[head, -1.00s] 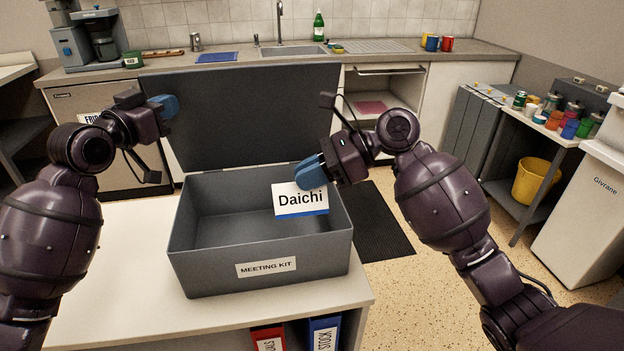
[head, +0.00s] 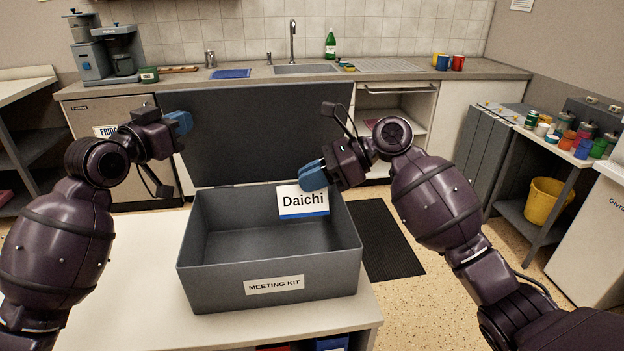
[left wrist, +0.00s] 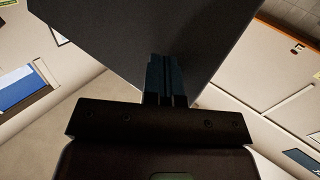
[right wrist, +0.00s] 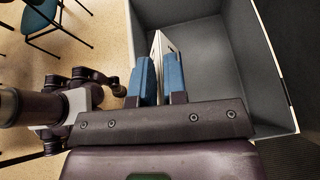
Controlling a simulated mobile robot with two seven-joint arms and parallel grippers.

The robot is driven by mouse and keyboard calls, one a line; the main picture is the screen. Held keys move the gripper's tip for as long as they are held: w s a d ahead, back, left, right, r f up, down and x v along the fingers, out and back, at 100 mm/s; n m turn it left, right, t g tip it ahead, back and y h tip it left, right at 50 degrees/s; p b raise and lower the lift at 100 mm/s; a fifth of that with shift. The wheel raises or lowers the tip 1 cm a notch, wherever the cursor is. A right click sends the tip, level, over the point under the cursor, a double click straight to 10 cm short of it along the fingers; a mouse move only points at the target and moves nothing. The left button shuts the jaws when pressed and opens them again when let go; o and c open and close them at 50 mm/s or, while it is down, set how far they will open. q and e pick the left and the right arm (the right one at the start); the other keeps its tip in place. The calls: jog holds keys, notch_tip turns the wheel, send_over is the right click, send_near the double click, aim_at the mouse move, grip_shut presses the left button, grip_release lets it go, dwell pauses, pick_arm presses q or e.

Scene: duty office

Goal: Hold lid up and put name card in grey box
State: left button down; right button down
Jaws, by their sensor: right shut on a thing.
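The grey box (head: 270,284), labelled MEETING KIT, stands open on the white table. Its dark grey lid (head: 265,130) stands upright at the back. My left gripper (head: 180,122) is at the lid's left part, and its fingers (left wrist: 166,80) look closed together against the lid's face in the left wrist view. My right gripper (head: 313,176) is shut on the white name card (head: 302,202), which reads Daichi and has a blue lower edge. The card hangs over the box's back right part. In the right wrist view the card (right wrist: 160,48) shows nearly edge-on between the fingers.
The box's inside (head: 250,243) looks empty where visible. Binders show at the table's front edge (head: 330,342). Behind are a counter (head: 400,72) with sink, bottle and mugs, and a dark floor mat (head: 385,240). A side shelf with a yellow bucket (head: 548,201) stands at right.

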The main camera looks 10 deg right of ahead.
jog(key=shift+f, duration=0.1)
notch_tip(320, 180, down, 9)
dwell(2.2)
jog(key=shift+f, duration=1.3)
jog(key=c, duration=1.1)
grip_release()
jog(key=shift+r, duration=0.1)
jog(key=shift+r, duration=7.4)
jog(key=shift+s, duration=0.1)
